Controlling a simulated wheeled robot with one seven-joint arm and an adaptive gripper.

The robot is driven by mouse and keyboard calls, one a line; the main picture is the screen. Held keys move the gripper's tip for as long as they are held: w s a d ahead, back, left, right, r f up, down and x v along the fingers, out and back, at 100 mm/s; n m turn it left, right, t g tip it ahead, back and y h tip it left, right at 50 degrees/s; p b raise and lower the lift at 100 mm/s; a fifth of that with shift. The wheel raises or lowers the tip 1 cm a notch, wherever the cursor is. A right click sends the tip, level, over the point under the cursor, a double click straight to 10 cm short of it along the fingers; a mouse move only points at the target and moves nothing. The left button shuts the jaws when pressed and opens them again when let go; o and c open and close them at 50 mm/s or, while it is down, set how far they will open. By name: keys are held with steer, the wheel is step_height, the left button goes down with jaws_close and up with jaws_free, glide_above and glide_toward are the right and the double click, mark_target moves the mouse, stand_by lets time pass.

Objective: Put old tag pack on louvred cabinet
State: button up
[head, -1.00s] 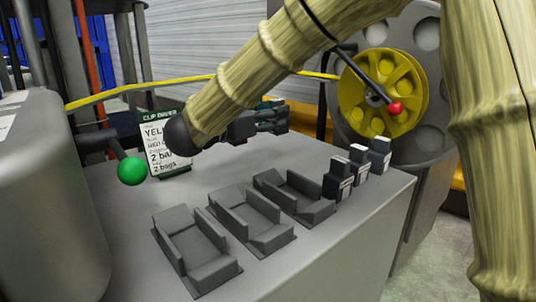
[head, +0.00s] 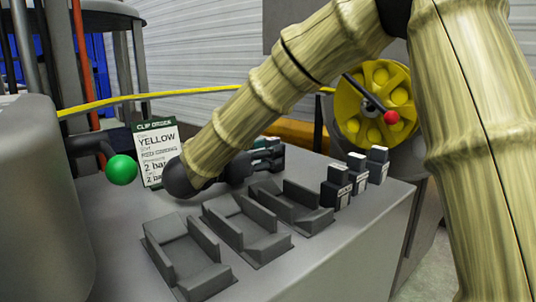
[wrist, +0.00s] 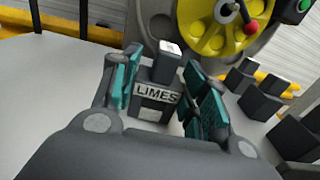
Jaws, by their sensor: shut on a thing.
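My gripper (wrist: 160,95) has teal-padded fingers on both sides of a dark pack labelled LIMES (wrist: 158,93), shut on it. The pack has a narrower upright top with a pale end. Whether it is the old tag pack I cannot tell. In the head view my gripper (head: 270,155) is low over the back of the grey worktop (head: 330,262), behind the dark trays, and the pack is not clearly visible. I see no louvres on the worktop's visible side, so I cannot tell which thing is the louvred cabinet.
Three dark trays (head: 245,240) stand in a row. Three small dark packs (head: 357,172) stand to their right. A clip order card (head: 155,150) and a green ball knob (head: 121,170) are at left. A yellow wheel (head: 370,100) with a red knob stands behind.

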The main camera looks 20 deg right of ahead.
steer(key=o, duration=1)
steer(key=shift+o, duration=0.2)
steer(key=shift+r, duration=0.1)
steer(key=p+v, duration=0.4)
steer(key=v, duration=0.6)
steer(key=shift+a, duration=0.15)
steer(key=shift+v, duration=0.85)
steer(key=shift+s, duration=0.1)
